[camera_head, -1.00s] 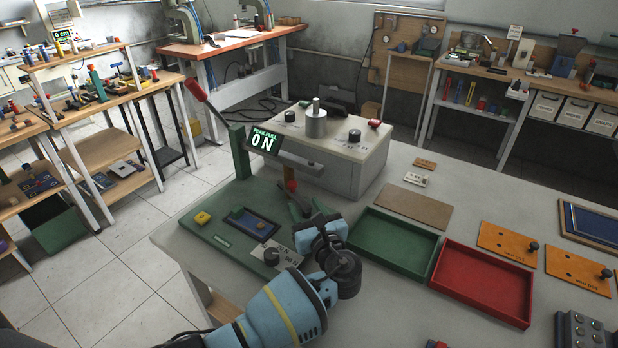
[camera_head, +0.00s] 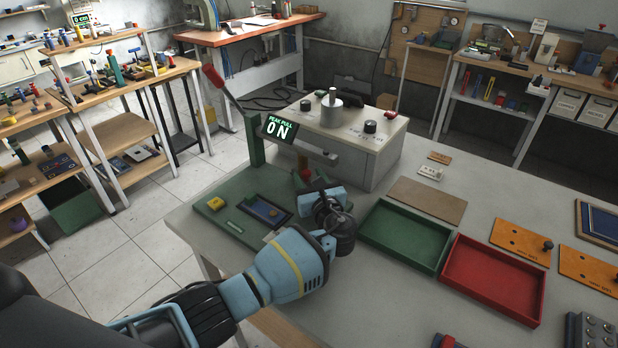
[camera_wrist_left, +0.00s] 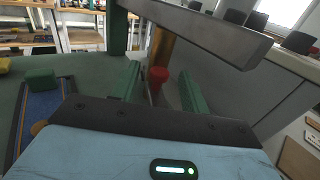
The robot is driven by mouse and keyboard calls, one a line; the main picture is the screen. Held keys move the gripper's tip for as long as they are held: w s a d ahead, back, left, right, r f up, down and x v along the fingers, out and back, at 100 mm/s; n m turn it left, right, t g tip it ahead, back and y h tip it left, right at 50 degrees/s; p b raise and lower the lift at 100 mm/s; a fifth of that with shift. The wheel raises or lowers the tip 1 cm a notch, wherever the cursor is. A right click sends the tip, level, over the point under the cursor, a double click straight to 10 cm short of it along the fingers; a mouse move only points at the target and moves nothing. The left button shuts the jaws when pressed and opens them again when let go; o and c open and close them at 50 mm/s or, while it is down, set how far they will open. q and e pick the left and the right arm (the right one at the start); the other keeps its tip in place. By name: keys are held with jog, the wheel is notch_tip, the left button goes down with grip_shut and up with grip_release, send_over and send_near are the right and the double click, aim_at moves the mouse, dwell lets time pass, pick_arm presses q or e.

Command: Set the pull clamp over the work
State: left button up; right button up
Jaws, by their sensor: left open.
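The pull tester is a green post (camera_head: 255,138) with a red lever (camera_head: 214,77), a display reading "PEAK PULL 0 N" (camera_head: 279,129) and a grey arm (camera_head: 312,151). In the left wrist view, a brass-coloured rod (camera_wrist_left: 161,46) with a red end (camera_wrist_left: 158,75) hangs below the grey arm (camera_wrist_left: 205,28). I take this to be the pull clamp, but cannot be sure. My left gripper (camera_head: 311,183) is open in front of it. In the wrist view its green fingers (camera_wrist_left: 160,90) stand either side of the red end, apart from it. Any work beneath is hidden.
A grey box (camera_head: 345,145) with knobs stands behind the tester. Green (camera_head: 366,239) and red (camera_head: 447,281) trays lie to the right. A blue-lined tray (camera_head: 286,217) and a yellow block (camera_head: 215,203) are on the green base, left of the gripper.

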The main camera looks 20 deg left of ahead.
pick_arm(q)
jog(key=shift+w+a, duration=0.1)
jog(key=shift+w, duration=0.05)
grip_shut()
dwell(0.4)
